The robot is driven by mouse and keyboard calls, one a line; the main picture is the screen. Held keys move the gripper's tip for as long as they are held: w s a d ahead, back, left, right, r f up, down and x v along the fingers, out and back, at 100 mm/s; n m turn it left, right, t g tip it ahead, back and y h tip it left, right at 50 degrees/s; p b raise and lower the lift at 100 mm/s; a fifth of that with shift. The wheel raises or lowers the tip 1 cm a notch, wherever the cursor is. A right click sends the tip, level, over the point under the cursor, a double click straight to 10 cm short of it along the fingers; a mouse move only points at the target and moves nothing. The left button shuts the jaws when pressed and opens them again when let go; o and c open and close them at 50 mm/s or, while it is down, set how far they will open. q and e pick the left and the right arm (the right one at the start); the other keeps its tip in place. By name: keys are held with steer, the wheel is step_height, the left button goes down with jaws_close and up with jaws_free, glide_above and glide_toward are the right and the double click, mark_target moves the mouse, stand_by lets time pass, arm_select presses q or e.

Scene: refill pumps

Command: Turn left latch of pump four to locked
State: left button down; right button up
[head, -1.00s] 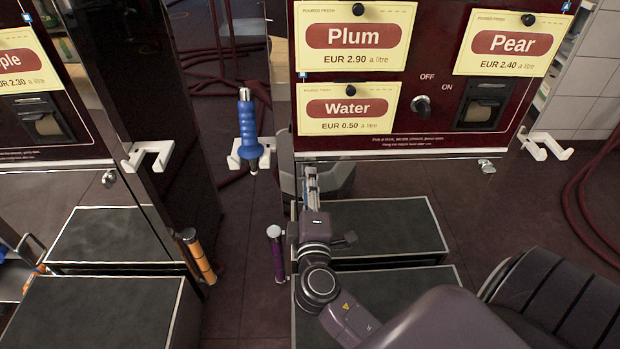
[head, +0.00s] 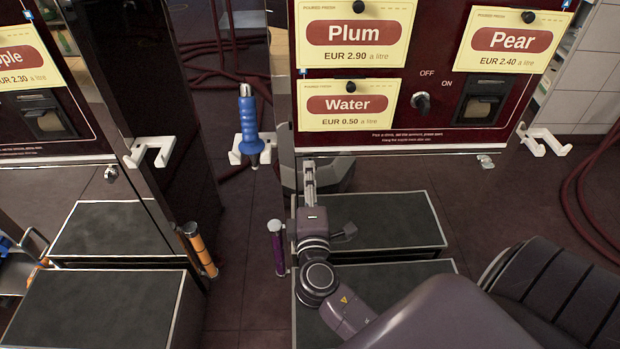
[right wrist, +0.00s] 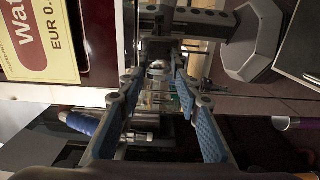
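The pump in front of me has a dark red panel (head: 440,60) with Plum, Water and Pear price cards; no pump number is readable. Its left latch is hidden in the head view behind my right gripper (head: 309,172), which is at the panel's lower left edge. In the right wrist view, my right gripper (right wrist: 157,80) is open, with blue pads apart. A small metal piece, perhaps the left latch (right wrist: 157,68), shows between its fingertips; I cannot tell whether they touch it. The right latch (head: 486,161) hangs under the panel's lower right. My left gripper is out of view.
A blue nozzle (head: 249,125) hangs in a white holder just left of the pump. Another pump (head: 45,110) is at the left. Dark platforms (head: 400,220) lie below the panel.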

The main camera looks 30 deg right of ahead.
steer(key=shift+o, duration=0.8)
steer(key=v, duration=1.2)
